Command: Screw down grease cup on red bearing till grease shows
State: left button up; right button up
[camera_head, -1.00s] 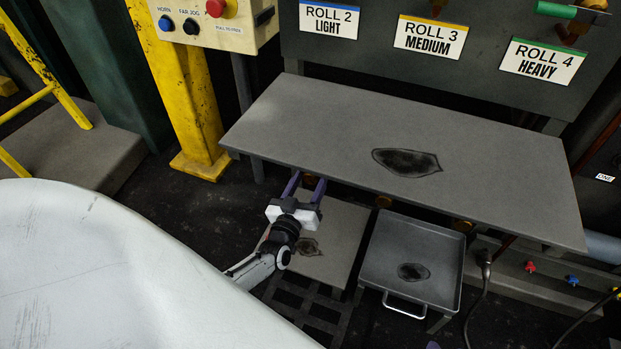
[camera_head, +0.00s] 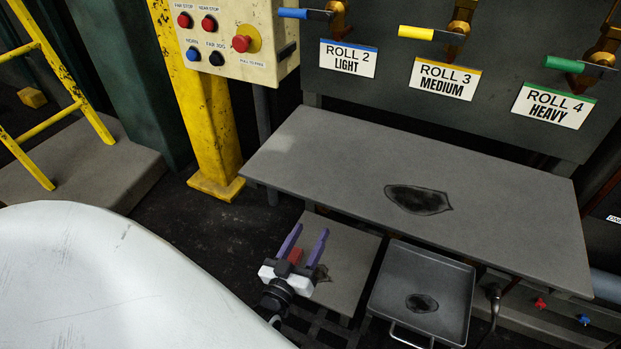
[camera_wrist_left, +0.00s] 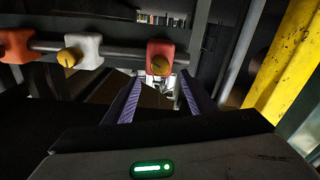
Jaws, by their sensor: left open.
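In the left wrist view a red bearing (camera_wrist_left: 161,50) sits on a horizontal bar, with a round brass grease cup (camera_wrist_left: 160,66) on its near side. My left gripper (camera_wrist_left: 160,80) is open, its two purple fingers on either side of the line to that cup; I cannot tell the remaining gap. In the head view my left gripper (camera_head: 311,229) is below the front edge of the shelf, fingers apart. A small red patch (camera_head: 296,256) shows between its fingers; I cannot tell what it is. The bearings are hidden in the head view. No grease is visible.
A grey shelf (camera_head: 330,150) with a dark stain overhangs the work area. Below it are a lower plate (camera_head: 350,265) and a metal tray (camera_head: 455,300). A white bearing (camera_wrist_left: 86,50) and an orange-red one (camera_wrist_left: 14,46) are left on the bar. A yellow post (camera_head: 205,120) stands left.

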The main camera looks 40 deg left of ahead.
pick_arm(q)
jog(key=shift+w+d, duration=0.1)
dwell(0.3)
